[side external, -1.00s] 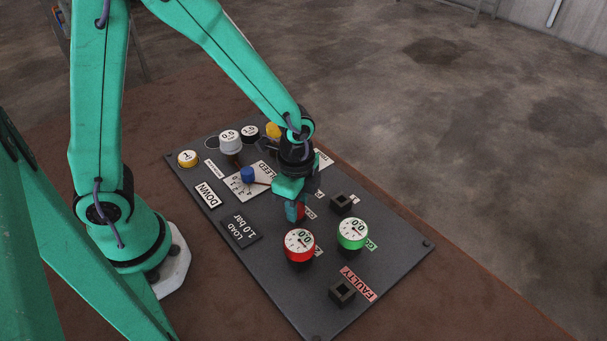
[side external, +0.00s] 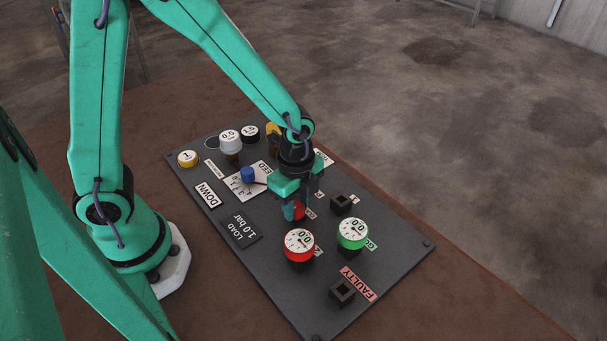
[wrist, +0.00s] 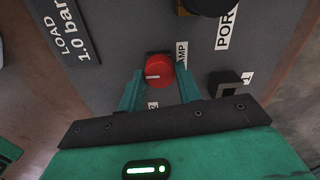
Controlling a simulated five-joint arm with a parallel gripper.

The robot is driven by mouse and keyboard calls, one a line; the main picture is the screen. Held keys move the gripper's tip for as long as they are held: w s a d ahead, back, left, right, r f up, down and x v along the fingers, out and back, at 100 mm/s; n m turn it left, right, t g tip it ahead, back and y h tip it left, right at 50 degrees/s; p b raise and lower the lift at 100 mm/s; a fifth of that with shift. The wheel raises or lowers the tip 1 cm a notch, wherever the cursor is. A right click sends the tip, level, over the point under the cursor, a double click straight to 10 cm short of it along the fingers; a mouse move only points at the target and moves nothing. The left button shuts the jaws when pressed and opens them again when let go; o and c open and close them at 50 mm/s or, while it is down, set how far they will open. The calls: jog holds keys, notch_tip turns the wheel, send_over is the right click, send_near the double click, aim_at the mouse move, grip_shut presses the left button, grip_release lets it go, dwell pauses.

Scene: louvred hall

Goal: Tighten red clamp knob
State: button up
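The red clamp knob (wrist: 159,70) is a small round red knob with a white pointer line. It sits on the dark panel (wrist: 115,80), near a label whose visible end reads "AMP". My gripper (wrist: 160,80) points down over it in the wrist view, one green finger on each side of the knob. The fingers look apart with narrow gaps beside it; firm contact is not visible. In the side view, my gripper (side external: 296,208) hangs low over the panel, and the knob (side external: 299,211) shows partly behind a finger.
Black square sockets (side external: 341,204) and (side external: 342,291) are at the right. The "LOAD 1.0 bar" plate (side external: 240,229) lies flat.

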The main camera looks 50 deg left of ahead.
aim_at(296, 207)
jog(key=o, duration=0.3)
jog(key=shift+o, duration=0.2)
jog(key=shift+r, duration=0.1)
jog(key=shift+r, duration=3.85)
jog(key=shift+a+r, duration=0.15)
jog(key=shift+r, duration=0.1)
jog(key=s+a+r+n+t, duration=0.2)
jog(key=s+a+r+n, duration=0.2)
jog(key=r+n, duration=0.2)
jog(key=s+a+r+n+t, duration=0.3)
jog(key=r+n, duration=0.4)
jog(key=n, duration=0.3)
jog(key=shift+s+a+t, duration=0.3)
jog(key=shift+s+a, duration=0.25)
jog(key=shift+a, duration=0.65)
